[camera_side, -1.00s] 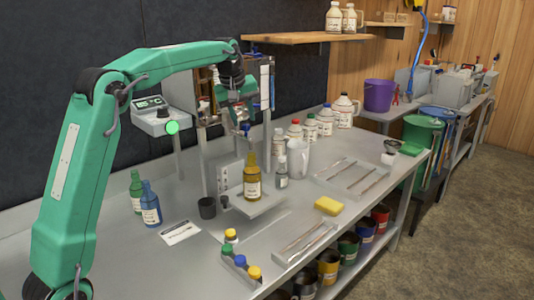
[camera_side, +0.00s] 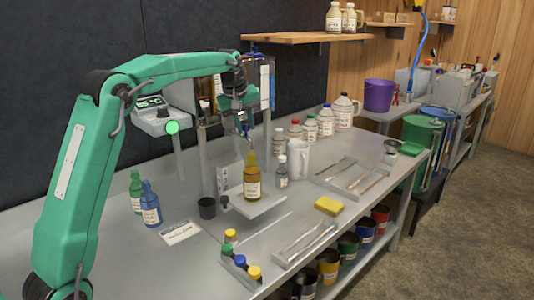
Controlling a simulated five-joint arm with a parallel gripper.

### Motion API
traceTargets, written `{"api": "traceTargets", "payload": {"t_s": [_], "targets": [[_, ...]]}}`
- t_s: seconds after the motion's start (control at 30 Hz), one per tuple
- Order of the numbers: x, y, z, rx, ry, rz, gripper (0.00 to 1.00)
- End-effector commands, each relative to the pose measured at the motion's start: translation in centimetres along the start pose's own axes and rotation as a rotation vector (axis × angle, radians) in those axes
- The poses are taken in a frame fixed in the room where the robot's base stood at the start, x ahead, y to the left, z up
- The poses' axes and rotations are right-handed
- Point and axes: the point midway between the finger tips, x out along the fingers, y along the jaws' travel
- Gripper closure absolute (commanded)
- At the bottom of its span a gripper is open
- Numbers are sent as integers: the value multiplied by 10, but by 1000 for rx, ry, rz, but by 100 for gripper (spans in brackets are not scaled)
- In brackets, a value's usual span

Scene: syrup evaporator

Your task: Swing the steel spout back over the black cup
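The black cup (camera_side: 207,207) stands upright on the steel bench, just left of a small steel platform. An amber bottle (camera_side: 252,185) stands on that platform. My gripper (camera_side: 244,122) hangs above the bottle, pointing down, clear of the black cup and to its upper right. A small blue-tipped part shows at its fingertips. The steel spout is too small and too covered by my gripper to make out clearly; a thin part runs down toward the bottle's neck. I cannot tell whether the fingers are closed on anything.
A small clear bottle (camera_side: 281,172) and a white pitcher (camera_side: 298,160) stand right of the platform. Green and blue bottles (camera_side: 150,205) stand at left. A control box (camera_side: 158,118) is behind. Capped vials (camera_side: 240,261) sit at the front. The bench between cup and vials is mostly clear.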

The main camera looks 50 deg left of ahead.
Motion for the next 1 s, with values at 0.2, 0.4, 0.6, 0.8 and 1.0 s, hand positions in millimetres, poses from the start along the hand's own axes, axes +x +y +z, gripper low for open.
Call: {"api": "traceTargets", "payload": {"t_s": [0.2, 0.4, 0.6, 0.8, 1.0], "targets": [[0, 1, 0, 0, 1, 2, 91], [-1, -1, 1, 0, 2, 1, 90], [-4, -7, 2, -1, 3, 0, 91], [-6, -14, 4, -1, 5, -1, 90], [-7, -19, 5, -2, 6, -2, 90]]}}
